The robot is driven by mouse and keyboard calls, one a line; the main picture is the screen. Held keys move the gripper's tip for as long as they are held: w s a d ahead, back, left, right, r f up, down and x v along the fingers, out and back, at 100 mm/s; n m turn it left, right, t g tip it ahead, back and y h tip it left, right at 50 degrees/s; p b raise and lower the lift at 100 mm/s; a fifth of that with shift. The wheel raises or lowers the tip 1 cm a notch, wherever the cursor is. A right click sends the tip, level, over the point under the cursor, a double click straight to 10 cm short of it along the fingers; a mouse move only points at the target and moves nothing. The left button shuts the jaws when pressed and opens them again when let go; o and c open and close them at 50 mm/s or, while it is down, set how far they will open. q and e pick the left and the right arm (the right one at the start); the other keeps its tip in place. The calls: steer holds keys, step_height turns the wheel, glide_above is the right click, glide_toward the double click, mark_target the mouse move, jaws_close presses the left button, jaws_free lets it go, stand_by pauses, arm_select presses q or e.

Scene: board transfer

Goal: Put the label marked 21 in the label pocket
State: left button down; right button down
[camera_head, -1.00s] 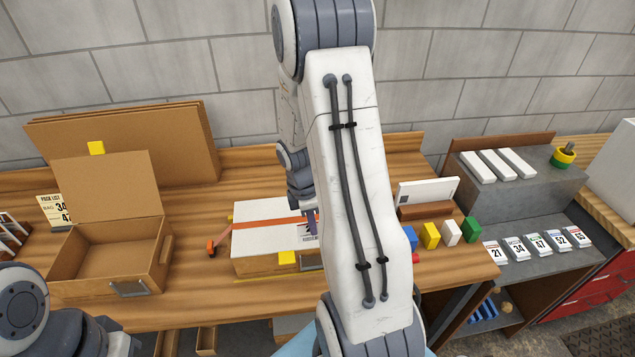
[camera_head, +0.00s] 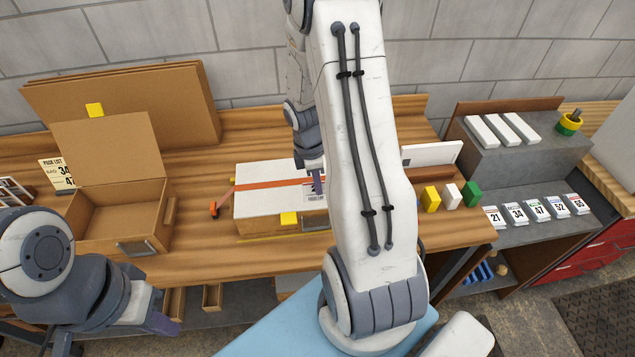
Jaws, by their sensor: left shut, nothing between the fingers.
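The label marked 21 (camera_head: 494,217) is a small white card, leftmost in a row of labels on the grey shelf at right. My left gripper (camera_head: 160,322) is shut and empty, low in front of the bench at left.
Labels 34 (camera_head: 516,213), 47, 52 and 55 lie right of label 21. Yellow, white and green blocks (camera_head: 471,194) stand at the bench's right end. An open cardboard box (camera_head: 120,215) stands at left. My right arm hides the middle of the bench.

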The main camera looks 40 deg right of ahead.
mark_target(317, 200)
steer(key=shift+f+b, duration=2)
steer(key=shift+f, duration=1.2)
steer(key=shift+f+b, duration=0.35)
steer(key=shift+f, duration=0.35)
steer(key=shift+r+p, duration=0.75)
steer(key=shift+p, duration=0.05)
steer(key=shift+f+b, duration=0.6)
steer(key=shift+f, duration=0.15)
steer(key=shift+r+p, duration=0.75)
steer(key=shift+p, duration=0.15)
steer(key=shift+f+b, duration=0.6)
steer(key=shift+f, duration=0.15)
stand_by(0.6)
steer(key=c, duration=1)
jaws_free()
